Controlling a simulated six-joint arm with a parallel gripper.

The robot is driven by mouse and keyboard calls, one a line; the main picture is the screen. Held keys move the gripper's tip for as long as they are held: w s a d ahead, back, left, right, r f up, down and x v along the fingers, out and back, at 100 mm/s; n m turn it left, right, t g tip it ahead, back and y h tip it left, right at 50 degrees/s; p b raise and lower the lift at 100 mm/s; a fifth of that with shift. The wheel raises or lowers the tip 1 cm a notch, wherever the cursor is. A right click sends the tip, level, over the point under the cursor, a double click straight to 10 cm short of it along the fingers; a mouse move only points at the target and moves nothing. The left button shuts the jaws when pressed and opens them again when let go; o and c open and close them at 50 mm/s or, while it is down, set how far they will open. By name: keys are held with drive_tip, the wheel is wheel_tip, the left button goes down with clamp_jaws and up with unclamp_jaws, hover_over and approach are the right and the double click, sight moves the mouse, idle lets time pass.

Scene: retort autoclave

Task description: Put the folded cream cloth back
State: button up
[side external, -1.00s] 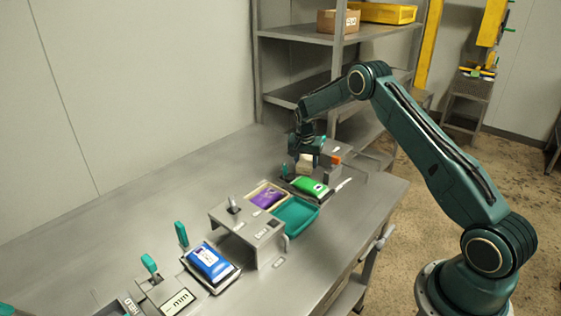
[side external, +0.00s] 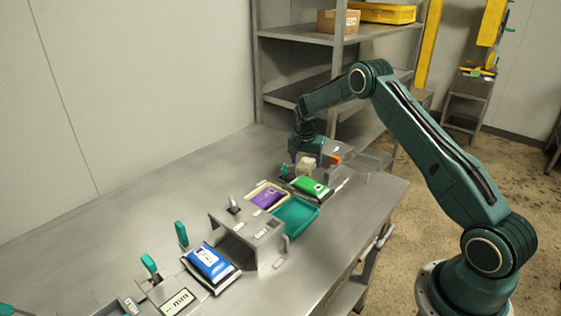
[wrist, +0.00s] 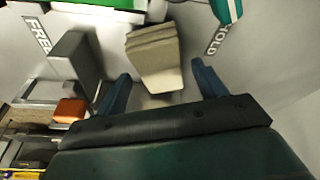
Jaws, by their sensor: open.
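The folded cream cloth (side external: 305,166) is a small layered block at the far end of the metal bench, just behind the green pouch. In the wrist view the cloth (wrist: 154,58) stands just beyond my fingertips, roughly centred between them. My gripper (side external: 307,157) is at the cloth, partly behind it from the side camera. In the wrist view my gripper (wrist: 160,84) has its two blue fingers spread apart, with a gap to the cloth on both sides. Whether the cloth touches the bench is unclear.
A grey block (wrist: 75,62) and an orange part (wrist: 69,110) stand left of the cloth in the wrist view, near a "FREE" label; a "HOLD" label is right. The green pouch (side external: 309,187), teal tray (side external: 313,212) and grey fixture (side external: 262,232) stand nearer.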

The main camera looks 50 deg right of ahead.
drive_tip(key=v, duration=1.2)
drive_tip(key=shift+a+r, duration=0.1)
drive_tip(key=s+a+r+n+t+y, duration=0.15)
drive_tip(key=s+a+r+n, duration=0.55)
drive_tip(key=s+a+r, duration=0.95)
drive_tip(key=s+a+n+t, duration=0.1)
drive_tip(key=s+a+n, duration=0.2)
drive_tip(key=s, duration=0.7)
drive_tip(key=s+a+n+t+y, duration=0.1)
drive_tip(key=s+a, duration=0.4)
drive_tip(key=s, duration=0.5)
drive_tip(key=n+t, duration=0.1)
drive_tip(key=n, duration=0.1)
drive_tip(key=shift+s+r+n, duration=0.2)
drive_tip(key=shift+s+n, duration=0.1)
drive_tip(key=shift+s, duration=0.1)
